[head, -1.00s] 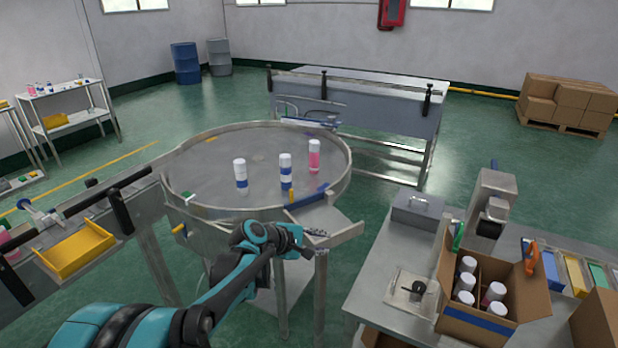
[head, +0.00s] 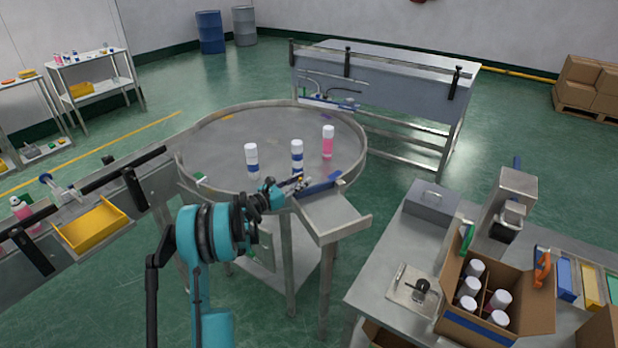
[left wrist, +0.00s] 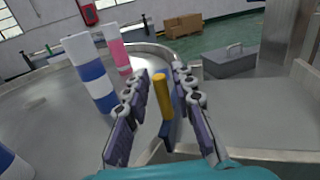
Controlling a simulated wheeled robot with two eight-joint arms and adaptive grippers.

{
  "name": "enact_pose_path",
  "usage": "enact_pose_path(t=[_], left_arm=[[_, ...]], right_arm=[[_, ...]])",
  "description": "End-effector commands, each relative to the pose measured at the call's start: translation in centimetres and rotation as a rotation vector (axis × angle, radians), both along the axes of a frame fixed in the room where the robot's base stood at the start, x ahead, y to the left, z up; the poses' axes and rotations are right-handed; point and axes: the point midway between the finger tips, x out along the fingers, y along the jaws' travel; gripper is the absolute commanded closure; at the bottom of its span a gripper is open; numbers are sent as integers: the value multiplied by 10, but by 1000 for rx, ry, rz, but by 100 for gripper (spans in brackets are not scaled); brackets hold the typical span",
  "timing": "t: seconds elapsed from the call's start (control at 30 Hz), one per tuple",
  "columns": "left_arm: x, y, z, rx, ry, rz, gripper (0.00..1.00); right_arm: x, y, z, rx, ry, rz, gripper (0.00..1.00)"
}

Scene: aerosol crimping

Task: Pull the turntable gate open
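The round metal turntable (head: 215,150) stands left of centre in the head view, with several cans on it. The blue gate (head: 322,187) lies at its near right rim, by the mouth of a metal chute (head: 330,212). A yellow upright handle (left wrist: 162,98) on the gate shows in the left wrist view. My left gripper (head: 292,185) is at the rim beside the gate. In the left wrist view my left gripper (left wrist: 160,82) is open, with one finger on each side of the handle and gaps visible. My right gripper is not in view.
Two blue-and-white cans (head: 297,157) and a pink can (head: 328,142) stand near the gate. A bench at right holds a grey box (head: 430,200) and a carton of cans (head: 470,325). A conveyor with a yellow tray (head: 95,228) is at left.

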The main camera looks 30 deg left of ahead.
Motion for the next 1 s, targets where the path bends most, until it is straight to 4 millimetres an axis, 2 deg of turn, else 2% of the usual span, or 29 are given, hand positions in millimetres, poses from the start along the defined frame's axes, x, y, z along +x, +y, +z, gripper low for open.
enact_pose_path(t=[0.1,0.2,0.57,0.6,0.67,1.0], left_arm=[[18,-7,-1,1,1,-3,75],[27,-10,-1,1,1,-1,75],[33,-12,0,2,0,-1,75],[33,-12,0,2,0,-1,86],[33,-12,0,2,0,-1,100],[33,-12,1,4,2,-1,100]], right_arm=[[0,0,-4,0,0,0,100],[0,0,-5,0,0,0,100],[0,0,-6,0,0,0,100],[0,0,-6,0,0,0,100],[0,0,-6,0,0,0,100],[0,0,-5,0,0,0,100]])
